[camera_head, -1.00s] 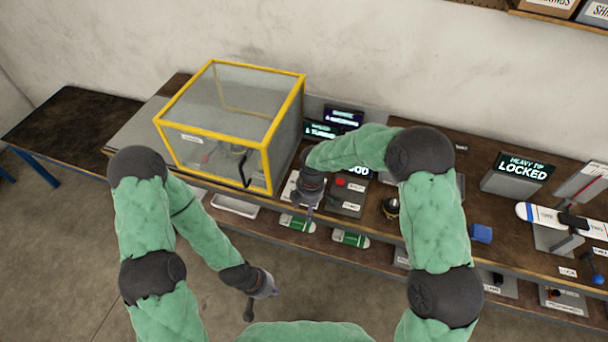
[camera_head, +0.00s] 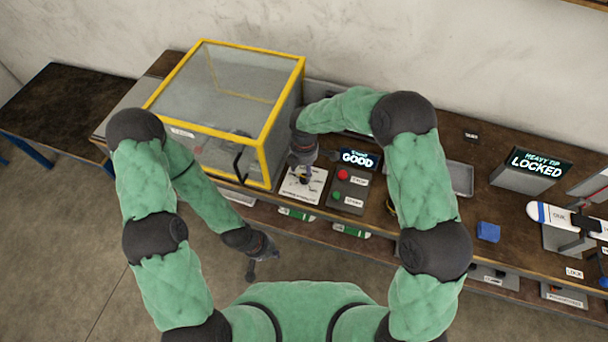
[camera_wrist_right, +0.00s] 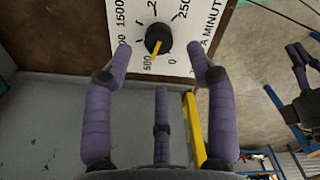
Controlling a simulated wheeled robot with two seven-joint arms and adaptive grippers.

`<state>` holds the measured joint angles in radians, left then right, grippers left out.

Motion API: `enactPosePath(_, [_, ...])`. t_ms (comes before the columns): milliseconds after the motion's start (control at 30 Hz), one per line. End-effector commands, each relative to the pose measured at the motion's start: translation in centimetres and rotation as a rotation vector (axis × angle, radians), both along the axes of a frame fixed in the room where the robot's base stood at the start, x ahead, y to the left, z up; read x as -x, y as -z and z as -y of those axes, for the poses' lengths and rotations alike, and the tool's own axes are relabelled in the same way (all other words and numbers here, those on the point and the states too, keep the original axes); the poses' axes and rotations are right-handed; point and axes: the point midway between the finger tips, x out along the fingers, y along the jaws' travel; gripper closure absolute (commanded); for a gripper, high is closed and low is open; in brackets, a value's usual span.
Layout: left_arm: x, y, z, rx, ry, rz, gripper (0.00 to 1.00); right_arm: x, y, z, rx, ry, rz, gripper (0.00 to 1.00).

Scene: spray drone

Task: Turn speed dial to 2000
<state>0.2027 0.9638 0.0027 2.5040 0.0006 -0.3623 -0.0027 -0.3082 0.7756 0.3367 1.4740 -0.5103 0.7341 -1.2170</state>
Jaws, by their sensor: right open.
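The speed dial (camera_wrist_right: 158,37) is a black knob with a yellow pointer on a white plate (camera_wrist_right: 135,18) with printed numbers, seen in the right wrist view. The pointer aims toward the picture's bottom, close to the 500 mark. In the head view the plate (camera_head: 312,194) lies beside the yellow-framed box, and my right gripper (camera_head: 303,172) is over it, covering most of the dial. In the wrist view my right gripper (camera_wrist_right: 159,52) is open, its fingertips on either side of the knob with gaps visible. My left gripper (camera_head: 264,262) hangs low before the bench, its jaws unclear.
The yellow-framed clear box (camera_head: 225,95) stands just left of the plate. A grey button panel (camera_head: 350,190) with red and green buttons is on its right, below a GOOD display (camera_head: 358,159). A blue block (camera_head: 488,232) lies further right. The floor in front is clear.

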Motion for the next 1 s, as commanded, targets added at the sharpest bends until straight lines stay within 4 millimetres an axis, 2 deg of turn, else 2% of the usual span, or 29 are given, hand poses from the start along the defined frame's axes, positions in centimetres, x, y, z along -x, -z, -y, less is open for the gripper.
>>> enactPosePath(100, [-0.1, 0.2, 0.0, 0.0, 0.0, 0.001, 1.0, 0.0, 2.2, 0.0, 0.001, -0.001, -0.002, 0.43])
enactPosePath(300, [0.0, 0.4, 0.0, 0.0, 0.0, 0.001, 1.0, 0.0, 4.5, 0.0, 0.0, 0.001, 0.0, 0.43])
enactPosePath(467, [-0.1, 0.4, 0.0, 0.0, 0.0, 0.001, 1.0, -0.1, 5.3, 0.0, -0.001, 0.001, 0.002, 0.43])
enactPosePath(733, [-0.1, 0.4, 0.0, 0.0, 0.0, 0.001, 1.0, 0.0, 5.3, 0.0, -0.001, 0.0, 0.002, 0.43])
enactPosePath(767, [-0.1, 0.4, 0.0, 0.0, 0.0, 0.001, 1.0, 0.0, 5.3, 0.0, -0.001, 0.0, 0.002, 0.49])
enactPosePath(933, [-0.1, 0.4, 0.0, 0.0, 0.0, 0.001, 1.0, 0.0, 5.3, 0.0, 0.0, 0.0, 0.001, 0.97])
enactPosePath(1000, [-0.1, 0.4, 0.0, 0.0, 0.0, 0.001, 1.0, 0.0, 5.3, -0.1, -0.001, 0.0, 0.001, 0.99])
